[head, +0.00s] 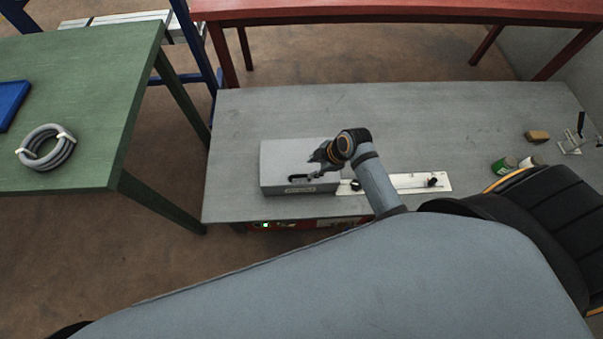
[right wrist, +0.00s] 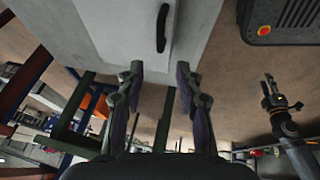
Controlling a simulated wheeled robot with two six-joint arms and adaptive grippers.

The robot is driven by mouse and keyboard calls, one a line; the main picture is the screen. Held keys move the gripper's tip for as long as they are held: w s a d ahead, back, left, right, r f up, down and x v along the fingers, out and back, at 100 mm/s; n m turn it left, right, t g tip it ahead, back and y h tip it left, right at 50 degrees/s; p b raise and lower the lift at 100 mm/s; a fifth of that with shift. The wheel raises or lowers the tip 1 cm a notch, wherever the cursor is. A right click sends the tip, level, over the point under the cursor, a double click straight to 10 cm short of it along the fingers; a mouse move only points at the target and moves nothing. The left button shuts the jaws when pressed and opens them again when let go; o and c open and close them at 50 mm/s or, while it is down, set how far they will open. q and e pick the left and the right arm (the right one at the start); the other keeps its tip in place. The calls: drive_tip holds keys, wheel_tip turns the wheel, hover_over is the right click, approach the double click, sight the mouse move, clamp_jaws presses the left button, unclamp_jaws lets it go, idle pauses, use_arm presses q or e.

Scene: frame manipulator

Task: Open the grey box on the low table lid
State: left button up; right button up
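The grey box (head: 285,160) sits on the low grey table (head: 440,120), left of the table's middle, with its lid looking shut. My right gripper (head: 318,165) is over the box's right part in the head view. In the right wrist view my right gripper (right wrist: 160,72) has its fingers apart with nothing between them, short of the handle.
A white plate with black knobs (head: 410,181) lies right of the box. A green table (head: 100,100) with a coiled hose (head: 46,147) stands left. The low table's back is clear.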

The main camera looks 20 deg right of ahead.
sight(299, 176)
drive_tip(key=b+x, duration=0.1)
drive_tip(key=x, duration=0.9)
drive_tip(key=shift+c, duration=0.4)
clamp_jaws()
